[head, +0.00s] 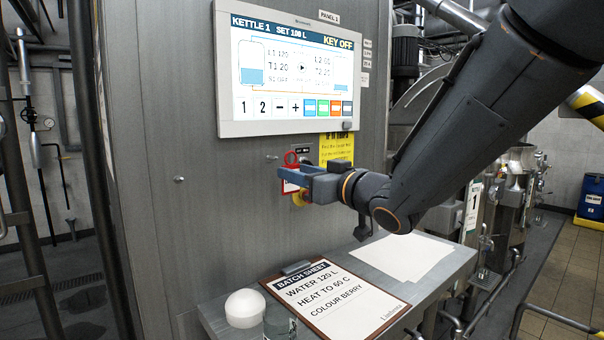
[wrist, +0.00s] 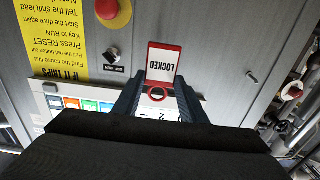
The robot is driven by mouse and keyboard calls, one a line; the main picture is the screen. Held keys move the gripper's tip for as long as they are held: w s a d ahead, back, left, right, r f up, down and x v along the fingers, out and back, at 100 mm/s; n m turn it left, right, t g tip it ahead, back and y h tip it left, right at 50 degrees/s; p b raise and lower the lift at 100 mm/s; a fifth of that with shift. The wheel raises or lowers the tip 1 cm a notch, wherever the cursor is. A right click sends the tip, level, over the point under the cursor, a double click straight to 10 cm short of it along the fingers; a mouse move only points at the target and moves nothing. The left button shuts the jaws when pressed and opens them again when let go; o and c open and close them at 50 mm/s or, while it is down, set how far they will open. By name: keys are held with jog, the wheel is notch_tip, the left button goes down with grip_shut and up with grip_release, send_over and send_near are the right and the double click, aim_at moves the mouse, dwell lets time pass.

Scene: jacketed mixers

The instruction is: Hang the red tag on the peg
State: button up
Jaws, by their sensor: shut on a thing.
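My gripper (head: 288,175) is shut on the red tag, just in front of the grey cabinet face. The tag is a red-edged card reading LOCKED, upside down in the wrist view (wrist: 164,63), with a red ring (wrist: 157,94) between the fingers. In the head view the ring (head: 291,158) stands above the fingers, and the card is partly hidden behind them. A small peg (head: 272,157) sticks out of the cabinet left of the ring. In the wrist view the peg (wrist: 252,77) is to the right of the tag, apart from it.
The control screen (head: 288,75) is above my gripper. A key switch (wrist: 112,53), a red stop button (wrist: 112,10) and a yellow notice (wrist: 65,40) are close by on the cabinet. Below, a shelf holds a batch sheet (head: 335,300), a white dome (head: 245,308) and a clear glass (head: 280,322).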

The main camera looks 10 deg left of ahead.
jog(key=shift+f+b+x, duration=0.2)
jog(key=shift+b+x, duration=0.2)
jog(key=shift+x, duration=1.3)
jog(key=shift+f+b+x, duration=0.2)
jog(key=shift+b+x, duration=0.15)
jog(key=shift+x, duration=1.35)
jog(key=shift+w+a+f+b, duration=0.4)
jog(key=shift+w+a+f, duration=0.05)
jog(key=shift+w, duration=0.05)
jog(key=o, duration=1.1)
